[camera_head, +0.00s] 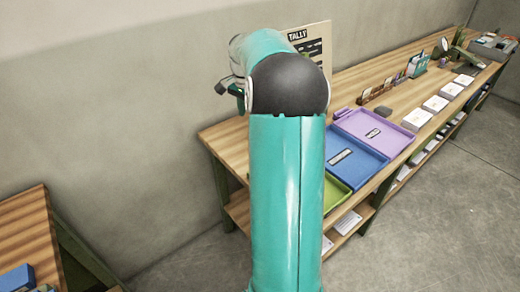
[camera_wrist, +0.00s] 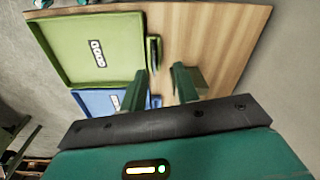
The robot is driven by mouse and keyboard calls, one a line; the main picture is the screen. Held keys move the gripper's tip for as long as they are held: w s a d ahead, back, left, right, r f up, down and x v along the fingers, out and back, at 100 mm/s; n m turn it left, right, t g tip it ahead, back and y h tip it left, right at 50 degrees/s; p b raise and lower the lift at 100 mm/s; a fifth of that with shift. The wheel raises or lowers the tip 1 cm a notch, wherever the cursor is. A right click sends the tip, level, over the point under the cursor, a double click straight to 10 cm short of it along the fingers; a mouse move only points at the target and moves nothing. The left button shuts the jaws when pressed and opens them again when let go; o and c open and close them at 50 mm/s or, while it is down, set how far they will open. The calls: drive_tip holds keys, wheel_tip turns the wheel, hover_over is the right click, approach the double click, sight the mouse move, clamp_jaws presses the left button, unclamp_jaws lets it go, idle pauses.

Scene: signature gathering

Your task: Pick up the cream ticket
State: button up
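I cannot pick out a cream ticket for certain in either view. Several pale paper stacks (camera_head: 416,118) lie in a row on the right part of the long table in the head view; which, if any, is the ticket I cannot tell. My gripper (camera_wrist: 161,82) is open in the wrist view, its two green fingers apart with nothing seen between them. It is over the wooden tabletop (camera_wrist: 215,45), beside the green tray (camera_wrist: 140,20) and the blue tray (camera_wrist: 82,101). In the head view my teal arm hides the gripper and part of the table.
In the head view, a purple tray (camera_head: 398,137), a blue tray (camera_head: 378,166) and a green tray (camera_head: 344,190) sit along the table's front. A "TALLY" board (camera_head: 318,40) stands behind my arm. Another wooden table (camera_head: 25,235) is at lower left. Floor (camera_head: 450,215) is clear at right.

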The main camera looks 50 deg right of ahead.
drive_tip(key=s+d+f+m, duration=0.3)
drive_tip(key=d+f, duration=0.1)
drive_tip(key=d, duration=0.3)
drive_tip(key=shift+y, duration=0.3)
drive_tip(key=f, duration=0.8)
drive_tip(key=shift+w, duration=0.3)
drive_tip(key=shift+s+f, duration=0.15)
drive_tip(key=shift+f, duration=2.75)
clamp_jaws()
